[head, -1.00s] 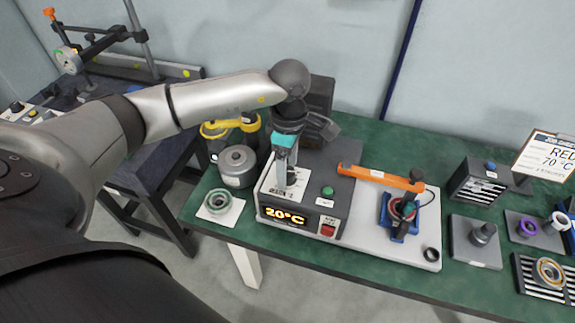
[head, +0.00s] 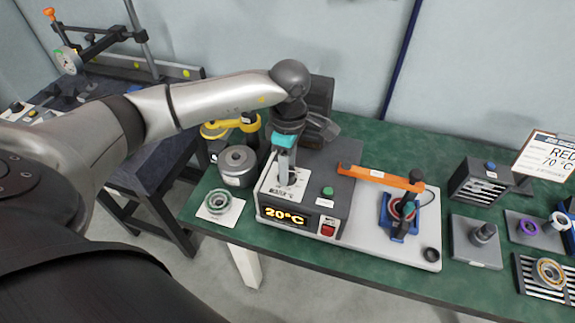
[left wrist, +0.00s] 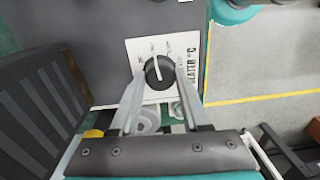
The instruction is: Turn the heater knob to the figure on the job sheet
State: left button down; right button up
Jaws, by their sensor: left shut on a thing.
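The heater box (head: 340,186) stands on the green bench, and its amber display (head: 285,217) reads 20°C. The black heater knob (left wrist: 158,74) has a white pointer line and sits on a white dial plate (left wrist: 180,50) marked HEATER °C. My left gripper (head: 285,178) points down onto the box top; in the left wrist view its two fingers (left wrist: 158,84) are shut on the knob's sides. In the head view the gripper hides the knob. My right gripper is out of view.
A green button (head: 328,191) and a red switch (head: 327,230) are on the box. A grey pot (head: 238,163) stands left of it.

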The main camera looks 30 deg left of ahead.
pick_arm(q)
jog(key=shift+n, duration=0.4)
jog(key=n, duration=0.2)
jog(key=shift+n, duration=0.4)
jog(key=n, duration=0.4)
jog(key=shift+n, duration=0.3)
jog(key=n, duration=0.3)
jog(key=shift+n, duration=0.3)
jog(key=shift+n+t+p, duration=0.3)
jog(key=shift+n+p, duration=0.1)
jog(key=shift+n, duration=1.6)
jog(key=shift+c, duration=1.9)
grip_release()
jog(key=shift+a+r, duration=0.1)
jog(key=shift+r, duration=0.05)
